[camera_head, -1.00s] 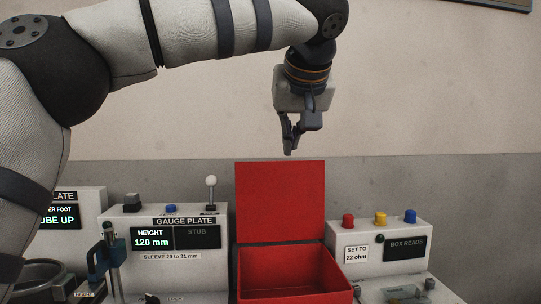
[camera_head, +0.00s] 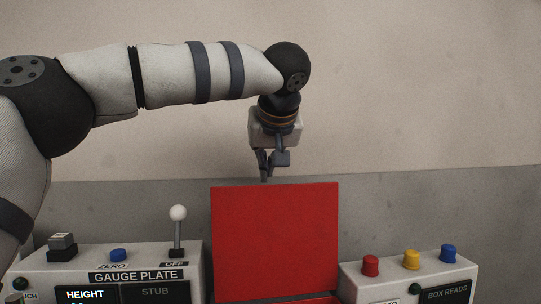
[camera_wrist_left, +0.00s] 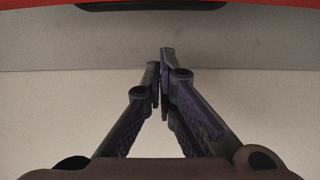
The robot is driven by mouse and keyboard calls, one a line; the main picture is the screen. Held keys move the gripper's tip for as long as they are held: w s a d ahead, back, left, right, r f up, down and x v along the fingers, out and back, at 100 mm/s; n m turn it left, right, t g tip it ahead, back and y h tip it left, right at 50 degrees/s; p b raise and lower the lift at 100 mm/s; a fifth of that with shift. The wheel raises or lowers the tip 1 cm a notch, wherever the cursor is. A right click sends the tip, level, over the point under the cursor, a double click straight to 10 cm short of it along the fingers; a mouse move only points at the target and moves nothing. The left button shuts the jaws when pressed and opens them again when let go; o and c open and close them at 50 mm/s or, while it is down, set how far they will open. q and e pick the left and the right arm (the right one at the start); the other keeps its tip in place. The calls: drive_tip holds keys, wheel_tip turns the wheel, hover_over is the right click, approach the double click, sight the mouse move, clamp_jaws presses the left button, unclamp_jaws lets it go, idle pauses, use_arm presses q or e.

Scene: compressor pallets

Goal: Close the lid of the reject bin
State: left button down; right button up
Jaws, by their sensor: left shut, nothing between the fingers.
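The reject bin's red lid (camera_head: 275,238) stands open and upright in the head view. Only a thin red strip of the bin (camera_head: 285,299) shows below it, at the bottom edge. My left gripper (camera_head: 264,179) points down, its fingertips at the lid's top edge in the picture; I cannot tell whether they touch it or are behind it. It is shut and empty. In the left wrist view, the closed fingertips (camera_wrist_left: 160,58) show at the centre, with a red edge along the top, probably the lid. My right gripper is not in view.
The gauge plate unit (camera_head: 190,252) with a white-knobbed lever (camera_head: 178,213) stands left of the lid. A white box (camera_head: 350,285) with red, yellow and blue buttons stands to its right. A plain wall rises behind, with free room above the lid.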

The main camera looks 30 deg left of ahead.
use_arm(q)
drive_tip(key=shift+s+d+f+p, duration=0.25)
drive_tip(key=shift+s+d+f, duration=0.1)
drive_tip(key=shift+f, duration=0.3)
drive_tip(key=shift+s+d+f+p, duration=0.2)
drive_tip(key=shift+s+f, duration=0.15)
drive_tip(key=shift+f, duration=0.25)
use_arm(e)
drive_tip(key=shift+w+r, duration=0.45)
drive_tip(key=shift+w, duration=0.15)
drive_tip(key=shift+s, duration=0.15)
